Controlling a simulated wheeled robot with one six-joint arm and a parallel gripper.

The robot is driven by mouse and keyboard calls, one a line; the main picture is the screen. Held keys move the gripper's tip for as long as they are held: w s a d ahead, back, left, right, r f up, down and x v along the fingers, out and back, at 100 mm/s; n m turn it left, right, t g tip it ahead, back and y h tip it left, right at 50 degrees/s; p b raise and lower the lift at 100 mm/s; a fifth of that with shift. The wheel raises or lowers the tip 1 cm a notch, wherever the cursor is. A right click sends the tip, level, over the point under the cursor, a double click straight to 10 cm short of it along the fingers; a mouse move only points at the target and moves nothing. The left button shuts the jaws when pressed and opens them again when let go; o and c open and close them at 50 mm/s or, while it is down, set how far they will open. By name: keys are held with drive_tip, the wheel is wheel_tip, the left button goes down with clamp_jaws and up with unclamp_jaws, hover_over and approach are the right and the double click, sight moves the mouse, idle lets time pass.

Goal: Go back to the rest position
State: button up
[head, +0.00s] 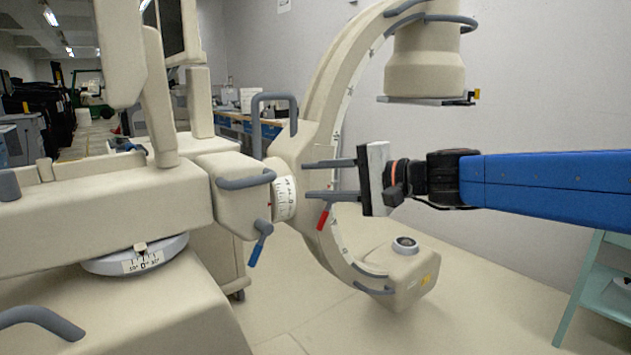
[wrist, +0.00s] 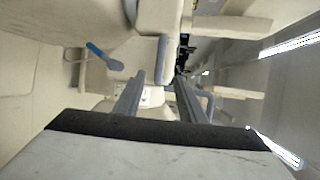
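My gripper (head: 308,179) reaches in from the right on my blue arm, with its two grey fingers pointing left. The fingers are apart and nothing shows between them, so it is open and empty. In the head view it is in front of the curved arm of a cream C-arm machine (head: 330,85). In the wrist view the two fingers of my gripper (wrist: 159,78) are also apart. A grey handle (wrist: 167,58) shows near their tips; I cannot tell how far beyond them it is.
A red lever (head: 323,218) hangs just below my gripper, and a blue lever (head: 258,250) is lower left. The machine's cylindrical head (head: 425,65) is above, its lower box (head: 405,275) below. A teal shelf (head: 600,290) stands at right. Floor is open at front centre.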

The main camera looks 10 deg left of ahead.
idle(0.5)
drive_tip(key=s+d+f+n+h, duration=0.1)
drive_tip(key=s+d+f+h, duration=0.4)
drive_tip(key=d, duration=0.8)
drive_tip(key=s+d+f+n+h, duration=0.2)
drive_tip(key=s+d+f+h, duration=0.3)
drive_tip(key=s+d+f, duration=0.5)
drive_tip(key=s+d+f+n+h, duration=0.1)
drive_tip(key=s+d+f+h, duration=0.4)
drive_tip(key=d+f, duration=0.8)
drive_tip(key=s+d, duration=0.2)
drive_tip(key=d, duration=0.2)
drive_tip(key=shift+s+d, duration=0.2)
drive_tip(key=shift+d, duration=0.2)
